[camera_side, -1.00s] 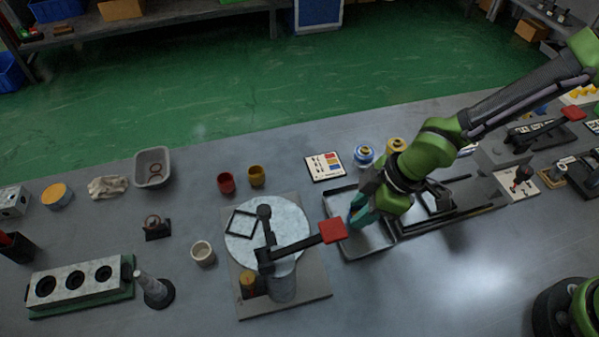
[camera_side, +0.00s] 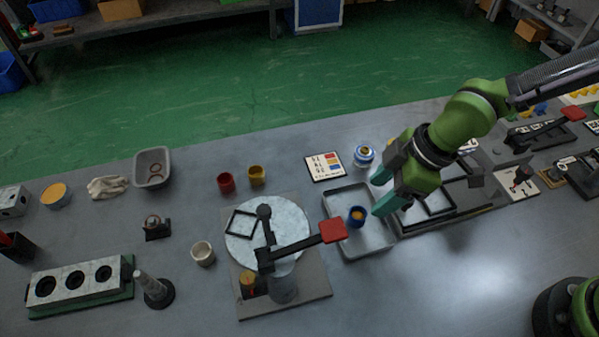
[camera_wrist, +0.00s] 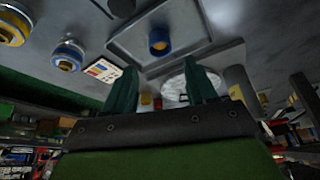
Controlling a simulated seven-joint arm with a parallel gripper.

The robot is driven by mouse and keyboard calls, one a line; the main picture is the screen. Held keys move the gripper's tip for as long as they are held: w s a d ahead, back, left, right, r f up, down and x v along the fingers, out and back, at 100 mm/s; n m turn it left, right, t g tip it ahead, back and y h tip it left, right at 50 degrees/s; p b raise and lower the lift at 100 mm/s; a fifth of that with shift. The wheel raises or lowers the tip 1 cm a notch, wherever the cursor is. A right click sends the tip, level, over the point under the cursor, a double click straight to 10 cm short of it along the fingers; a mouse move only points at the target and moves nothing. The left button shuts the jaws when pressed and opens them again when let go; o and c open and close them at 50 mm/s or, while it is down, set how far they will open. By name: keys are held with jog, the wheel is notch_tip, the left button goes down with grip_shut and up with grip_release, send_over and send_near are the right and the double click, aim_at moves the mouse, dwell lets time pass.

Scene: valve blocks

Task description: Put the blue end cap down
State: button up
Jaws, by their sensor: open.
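The blue end cap (camera_side: 357,216), with an orange-yellow centre, sits in the grey metal tray (camera_side: 369,247) right of the round turntable. It also shows in the wrist view (camera_wrist: 159,42), beyond my fingertips. My gripper (camera_side: 380,193) is open and empty, with its teal fingers apart. It hangs above the right side of the tray, to the right of the cap and clear of it. In the wrist view nothing is between the fingers.
The turntable (camera_side: 290,226) with a red-ended black lever (camera_side: 332,230) stands left of the tray, the lever's end close to the tray's edge. A blue-and-white round part (camera_side: 364,155) and a colour card (camera_side: 325,166) lie behind. Bare bench lies in front of the tray.

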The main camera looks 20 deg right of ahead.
jog(key=s+d+r+m+t+h, duration=0.1)
jog(key=s+d+r+m+t, duration=0.1)
jog(key=d+r+m, duration=0.6)
jog(key=s+d+r+m+t+h, duration=0.1)
jog(key=s+d+r+m+t, duration=0.2)
jog(key=d, duration=1.1)
jog(key=shift+s+d+r+m, duration=0.35)
jog(key=shift+s+r+m, duration=0.8)
jog(key=shift+r+m, duration=1.85)
jog(key=shift+f, duration=0.35)
